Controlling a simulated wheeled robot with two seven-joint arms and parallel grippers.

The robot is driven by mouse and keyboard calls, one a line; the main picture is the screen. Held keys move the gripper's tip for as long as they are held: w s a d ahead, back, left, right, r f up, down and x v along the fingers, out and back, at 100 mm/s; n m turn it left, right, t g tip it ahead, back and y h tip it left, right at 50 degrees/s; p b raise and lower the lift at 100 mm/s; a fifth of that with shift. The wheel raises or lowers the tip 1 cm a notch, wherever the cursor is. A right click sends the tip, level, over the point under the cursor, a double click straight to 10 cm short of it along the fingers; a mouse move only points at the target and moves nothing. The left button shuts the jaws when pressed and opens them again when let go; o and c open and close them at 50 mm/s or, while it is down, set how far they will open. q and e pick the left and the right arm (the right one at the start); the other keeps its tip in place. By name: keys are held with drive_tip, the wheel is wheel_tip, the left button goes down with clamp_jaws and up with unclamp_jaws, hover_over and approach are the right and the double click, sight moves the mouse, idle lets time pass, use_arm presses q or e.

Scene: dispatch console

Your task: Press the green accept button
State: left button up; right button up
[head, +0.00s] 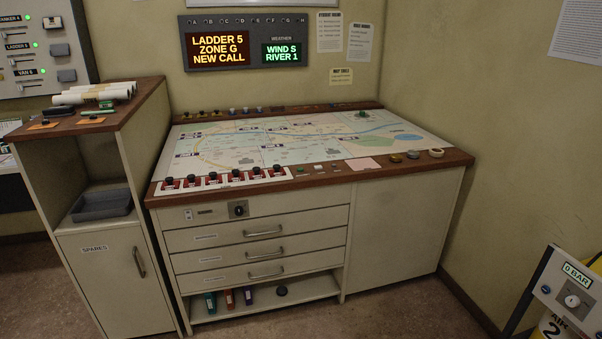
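The dispatch console (410,175) stands in the middle of the head view, with a map (330,150) on its top. No button marked accept can be made out at this size. Small fittings (319,168) sit on the wooden front edge, one or two perhaps greenish, too small to identify. A green item (362,114) is at the map's far right; I cannot tell what it is. The wall display (218,49) reads "LADDER 5 ZONE G NEW CALL". Neither of my grippers is in view.
A row of black-knobbed red switches (213,178) lines the map's front left. A wood-topped cabinet (140,92) with paper rolls adjoins on the left. A sloped "0 BAR" panel (572,300) stands at lower right. Floor in front of the console is clear.

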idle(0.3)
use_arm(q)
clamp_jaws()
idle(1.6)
